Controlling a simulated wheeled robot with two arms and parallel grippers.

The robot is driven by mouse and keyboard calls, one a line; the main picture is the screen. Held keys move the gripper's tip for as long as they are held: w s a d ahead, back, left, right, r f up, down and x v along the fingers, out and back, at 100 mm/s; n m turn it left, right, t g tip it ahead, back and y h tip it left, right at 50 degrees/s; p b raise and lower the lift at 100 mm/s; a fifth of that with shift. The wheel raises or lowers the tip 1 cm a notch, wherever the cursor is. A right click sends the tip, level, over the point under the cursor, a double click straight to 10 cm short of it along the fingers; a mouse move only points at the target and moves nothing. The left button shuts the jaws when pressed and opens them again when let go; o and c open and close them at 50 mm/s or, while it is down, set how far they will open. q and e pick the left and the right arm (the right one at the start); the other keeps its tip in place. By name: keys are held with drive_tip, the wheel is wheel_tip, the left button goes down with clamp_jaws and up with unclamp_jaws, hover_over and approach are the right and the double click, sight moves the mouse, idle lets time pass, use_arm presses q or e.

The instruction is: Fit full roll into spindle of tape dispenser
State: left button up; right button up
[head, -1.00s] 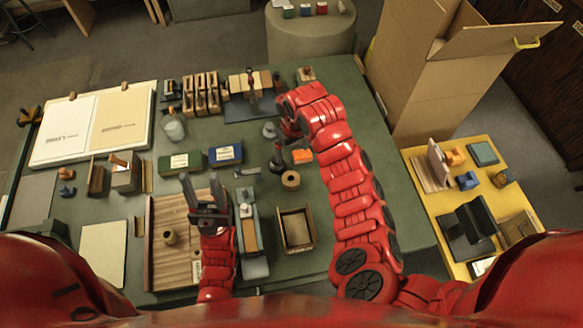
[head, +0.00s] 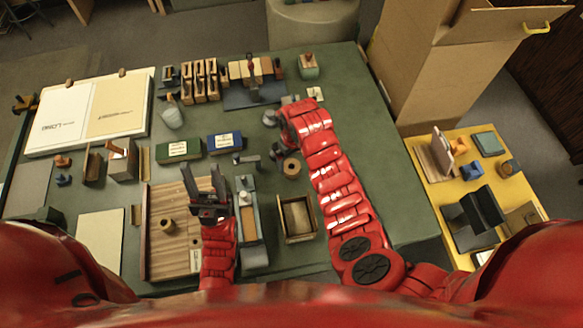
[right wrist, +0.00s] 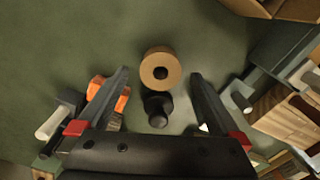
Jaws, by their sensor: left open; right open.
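A brown tape roll (head: 292,167) with a dark centre hole lies on the green table. In the right wrist view the roll (right wrist: 160,66) is ahead of my right gripper, in line with the gap between the spread fingers. My right gripper (head: 281,151) is open and empty; contact with the roll is not visible. A dark knobbed object (right wrist: 157,106) is beside the roll. A long blue-grey holder (head: 247,222), possibly the tape dispenser, lies left of the wooden tray; its spindle is not clear. My left gripper (head: 207,196) is open and empty above a wooden board.
A wooden tray (head: 283,220) is below the roll. A grey tool (head: 245,159) and a blue box (head: 225,142) are left of the roll. An orange object (right wrist: 122,101) is beside one right finger.

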sight(292, 166)
drive_tip(key=shift+w+a+f+p, duration=0.15)
drive_tip(key=shift+f+p, duration=0.55)
drive_tip(key=shift+f, duration=0.05)
drive_tip(key=shift+w+a+f, duration=0.1)
drive_tip(key=shift+a+f, duration=0.05)
drive_tip(key=shift+f, duration=0.35)
drive_tip(key=shift+f+p, duration=0.45)
drive_tip(key=shift+f, duration=0.9)
drive_tip(key=c, duration=1.3)
drive_tip(key=shift+c, duration=0.2)
drive_tip(key=shift+w+r, duration=0.1)
drive_tip(key=shift+r, duration=0.1)
